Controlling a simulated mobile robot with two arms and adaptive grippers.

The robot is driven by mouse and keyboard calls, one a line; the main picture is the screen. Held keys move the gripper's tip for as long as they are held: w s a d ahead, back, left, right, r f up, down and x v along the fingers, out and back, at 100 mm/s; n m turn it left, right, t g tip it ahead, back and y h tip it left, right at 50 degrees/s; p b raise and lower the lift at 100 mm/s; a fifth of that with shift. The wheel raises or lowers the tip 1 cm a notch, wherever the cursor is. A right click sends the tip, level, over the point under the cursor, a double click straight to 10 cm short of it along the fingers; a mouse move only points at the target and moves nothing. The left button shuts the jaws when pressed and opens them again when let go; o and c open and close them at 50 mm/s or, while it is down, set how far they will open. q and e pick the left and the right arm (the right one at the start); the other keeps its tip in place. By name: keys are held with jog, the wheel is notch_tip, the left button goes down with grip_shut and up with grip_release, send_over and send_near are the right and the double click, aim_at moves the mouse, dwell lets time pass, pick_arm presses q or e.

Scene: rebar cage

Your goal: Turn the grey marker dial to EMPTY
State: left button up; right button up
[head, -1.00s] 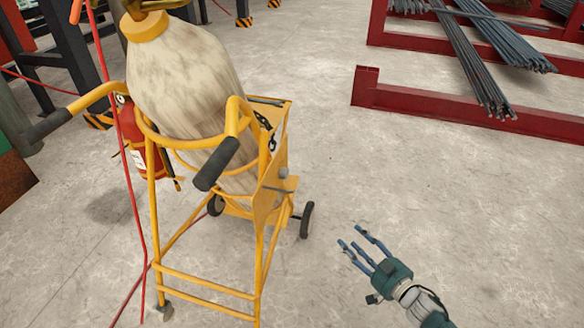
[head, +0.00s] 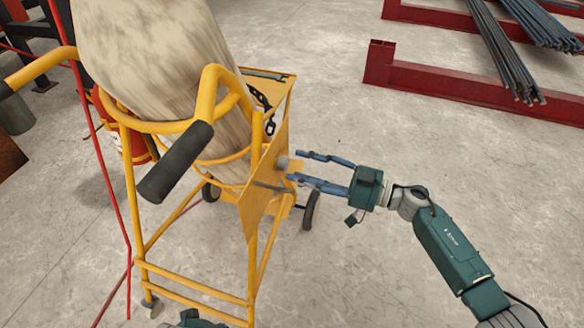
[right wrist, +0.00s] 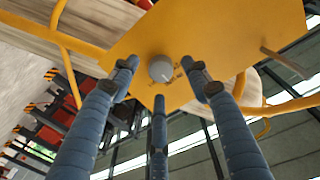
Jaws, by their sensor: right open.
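The grey marker dial (head: 284,162) is a small round knob on the yellow plate (head: 262,190) at the right side of the yellow cart. In the right wrist view the dial (right wrist: 160,69) shows face-on with a small dark mark near its lower right; no lettering is readable. My right gripper (head: 294,167) is open, with its blue fingers pointing left at the dial. In the wrist view its fingertips (right wrist: 159,78) spread around the dial, left, right and below; contact cannot be told. A teal part of my left gripper (head: 195,321) shows at the bottom edge, its fingers hidden.
The yellow cart (head: 195,279) carries a big mottled cylinder (head: 150,70). Its black handle grip (head: 176,163) juts forward, left of the dial. A thin rod (head: 270,187) sticks out near the dial. Red racks (head: 470,90) with rebar stand back right.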

aim_at(287, 167)
pick_arm(q)
jog(key=shift+r, duration=0.8)
pick_arm(e)
jog(key=shift+x, duration=1.55)
jog(key=shift+c, duration=0.5)
jog(key=c, duration=1)
jog(key=shift+c, duration=0.2)
